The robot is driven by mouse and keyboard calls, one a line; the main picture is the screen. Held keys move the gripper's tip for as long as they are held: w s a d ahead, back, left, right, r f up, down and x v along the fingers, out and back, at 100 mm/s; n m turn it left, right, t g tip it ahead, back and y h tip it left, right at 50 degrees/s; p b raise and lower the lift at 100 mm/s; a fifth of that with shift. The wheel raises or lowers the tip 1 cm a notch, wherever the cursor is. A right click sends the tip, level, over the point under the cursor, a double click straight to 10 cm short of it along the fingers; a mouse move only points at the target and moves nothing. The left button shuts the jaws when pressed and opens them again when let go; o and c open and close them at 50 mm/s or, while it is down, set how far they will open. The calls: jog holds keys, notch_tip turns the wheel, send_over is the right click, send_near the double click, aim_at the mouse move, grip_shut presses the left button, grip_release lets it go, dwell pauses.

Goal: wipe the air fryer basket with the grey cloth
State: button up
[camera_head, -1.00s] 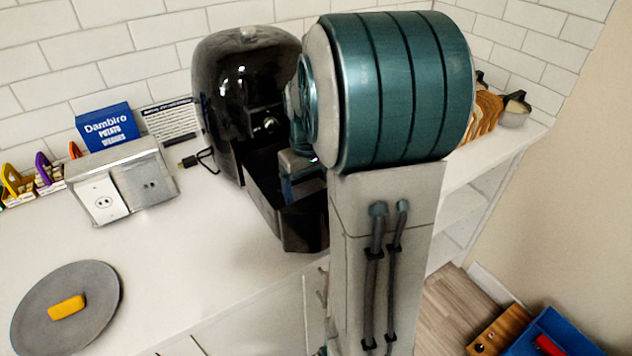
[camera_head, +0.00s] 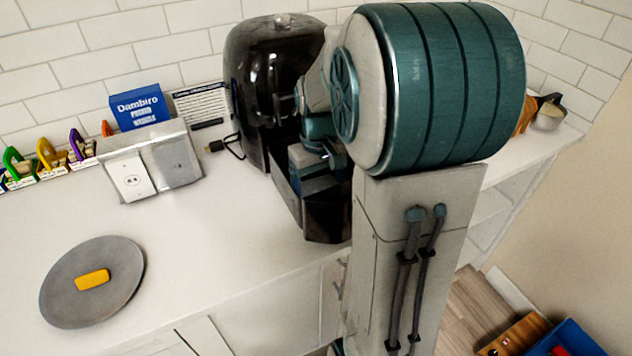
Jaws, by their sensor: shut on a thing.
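The black air fryer (camera_head: 256,75) stands on the white counter against the tiled wall. Its dark basket (camera_head: 327,215) is pulled out towards the front and open at the top. My gripper (camera_head: 313,168) is partly visible, reaching down into the basket. Its fingertips are hidden by the basket wall and my own arm. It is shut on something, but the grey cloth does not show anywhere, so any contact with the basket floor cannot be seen.
A grey round plate (camera_head: 118,295) with a yellow block (camera_head: 92,280) lies at the counter's left. Counter between plate and basket is clear.

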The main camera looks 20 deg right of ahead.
aim_at(331, 179)
jog(key=shift+d+f, duration=0.15)
jog(key=shift+d, duration=3.45)
jog(key=shift+a, duration=4.05)
jog(key=shift+d, duration=2)
jog(key=shift+s+d, duration=0.8)
jog(key=shift+d, duration=0.25)
jog(key=shift+s+d, duration=0.8)
jog(key=shift+d, duration=0.25)
jog(key=shift+a+r, duration=0.15)
jog(key=shift+a, duration=1.9)
jog(key=shift+a+r, duration=0.1)
jog(key=shift+a, duration=1.9)
jog(key=shift+w+d+f, duration=0.1)
jog(key=shift+d, duration=1.9)
jog(key=shift+d+f, duration=0.1)
jog(key=shift+d, duration=1.9)
jog(key=shift+a+r+p, duration=0.1)
jog(key=shift+a+p, duration=0.25)
jog(key=shift+a, duration=3.65)
jog(key=shift+d, duration=0.1)
